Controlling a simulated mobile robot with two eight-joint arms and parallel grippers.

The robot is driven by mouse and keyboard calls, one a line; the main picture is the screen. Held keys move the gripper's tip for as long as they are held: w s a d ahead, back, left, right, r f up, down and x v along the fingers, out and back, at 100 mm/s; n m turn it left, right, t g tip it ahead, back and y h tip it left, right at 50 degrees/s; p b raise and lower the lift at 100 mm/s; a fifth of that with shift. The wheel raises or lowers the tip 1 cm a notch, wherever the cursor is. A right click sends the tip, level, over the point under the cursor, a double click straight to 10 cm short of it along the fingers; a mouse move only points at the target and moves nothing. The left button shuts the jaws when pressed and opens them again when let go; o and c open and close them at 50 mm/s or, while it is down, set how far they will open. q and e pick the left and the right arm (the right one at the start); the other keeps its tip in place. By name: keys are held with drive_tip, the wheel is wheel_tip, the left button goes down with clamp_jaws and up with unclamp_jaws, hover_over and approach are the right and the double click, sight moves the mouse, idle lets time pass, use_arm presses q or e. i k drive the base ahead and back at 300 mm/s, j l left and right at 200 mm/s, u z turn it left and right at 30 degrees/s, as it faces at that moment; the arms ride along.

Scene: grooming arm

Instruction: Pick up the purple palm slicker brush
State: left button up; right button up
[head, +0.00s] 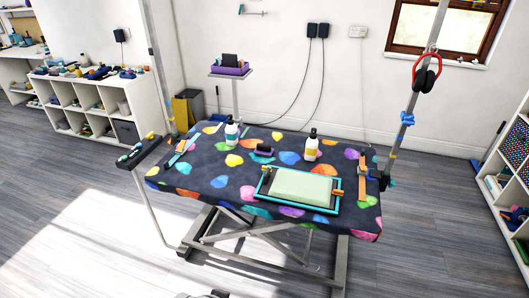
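A small dark object with a purplish tint (263,150) lies on the grooming table (212,183), between two bottles near the table's far side. It may be the purple palm slicker brush, but it is too small to tell for sure. A purple tray-like holder (230,71) with a dark item in it stands on a pedestal behind the table. Neither of my grippers shows in the head view.
Bottles (231,133) (311,146) flank the dark object. A teal-rimmed tray (262,190) with a pale green pad lies at the near right. An orange-handled tool (362,178) lies at the right edge. A narrow side shelf (140,152) and upright poles (400,135) border the table.

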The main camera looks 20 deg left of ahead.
sight(263, 150)
drive_tip(key=i+j+z, duration=0.5)
drive_tip(key=i+j, duration=0.25)
drive_tip(key=i+j+z, duration=0.2)
drive_tip(key=j, duration=0.3)
drive_tip(key=i+j+z, duration=0.25)
drive_tip(key=i+j, duration=0.15)
drive_tip(key=j, duration=0.15)
